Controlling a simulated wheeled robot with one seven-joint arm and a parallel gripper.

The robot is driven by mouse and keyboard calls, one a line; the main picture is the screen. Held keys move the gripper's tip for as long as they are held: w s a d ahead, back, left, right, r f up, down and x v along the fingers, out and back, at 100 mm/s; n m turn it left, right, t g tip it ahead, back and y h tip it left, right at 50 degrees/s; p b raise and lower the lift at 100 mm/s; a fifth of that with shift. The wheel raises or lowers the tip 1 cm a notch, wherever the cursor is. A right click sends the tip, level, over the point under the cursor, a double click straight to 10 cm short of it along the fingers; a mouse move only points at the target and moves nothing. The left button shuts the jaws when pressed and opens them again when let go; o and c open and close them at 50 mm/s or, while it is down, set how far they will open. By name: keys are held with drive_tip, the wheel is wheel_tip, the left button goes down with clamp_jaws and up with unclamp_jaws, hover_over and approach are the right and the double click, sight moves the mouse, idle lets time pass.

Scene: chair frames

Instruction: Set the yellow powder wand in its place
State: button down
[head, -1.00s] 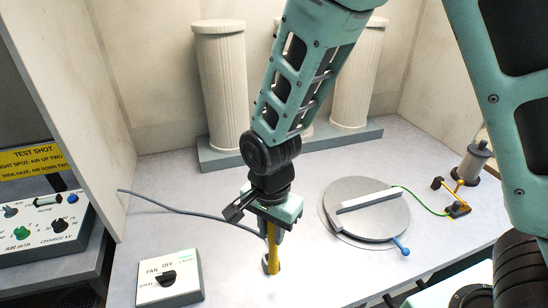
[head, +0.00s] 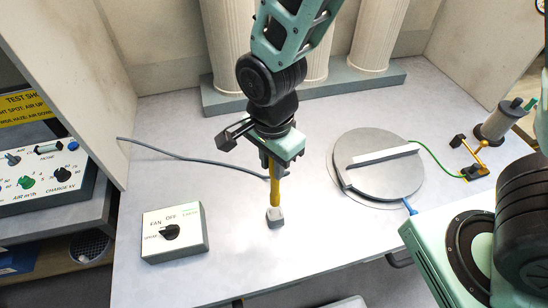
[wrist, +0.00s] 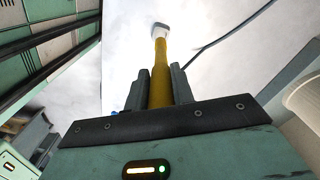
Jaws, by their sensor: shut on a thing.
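The yellow powder wand (head: 275,190) hangs roughly upright under my gripper (head: 272,168), with a pale grey block-like tip (head: 274,217) at its lower end. The tip is close to the bench top; I cannot tell if it touches. In the wrist view the yellow wand (wrist: 161,72) runs between the two dark fingers of my gripper (wrist: 161,88), which are shut on it. A blue-grey hose (head: 185,157) runs across the bench to the wand. A yellow bracket with black ends (head: 470,160) stands at the right; I cannot tell whether it is the wand's place.
A fan switch box (head: 174,232) stands front left. A round grey turntable (head: 380,168) lies right of my gripper, with a green cable (head: 430,155) beyond it. White columns (head: 365,35) stand on a grey plinth (head: 235,103) behind. Bare bench lies around the wand tip.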

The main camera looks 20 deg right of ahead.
drive_tip(key=b, duration=0.3)
hover_over(273, 196)
drive_tip(key=shift+w+f, duration=0.2)
drive_tip(key=shift+f, duration=2)
drive_tip(key=shift+f+p, duration=0.1)
drive_tip(key=shift+p, duration=0.45)
drive_tip(key=shift+f+b, duration=1.55)
drive_tip(key=shift+f, duration=0.9)
drive_tip(key=c, duration=1.1)
unclamp_jaws()
drive_tip(key=shift+r, duration=0.2)
wheel_tip(273, 196, up, 17)
drive_tip(key=shift+r+b, duration=0.1)
drive_tip(key=shift+b, duration=0.55)
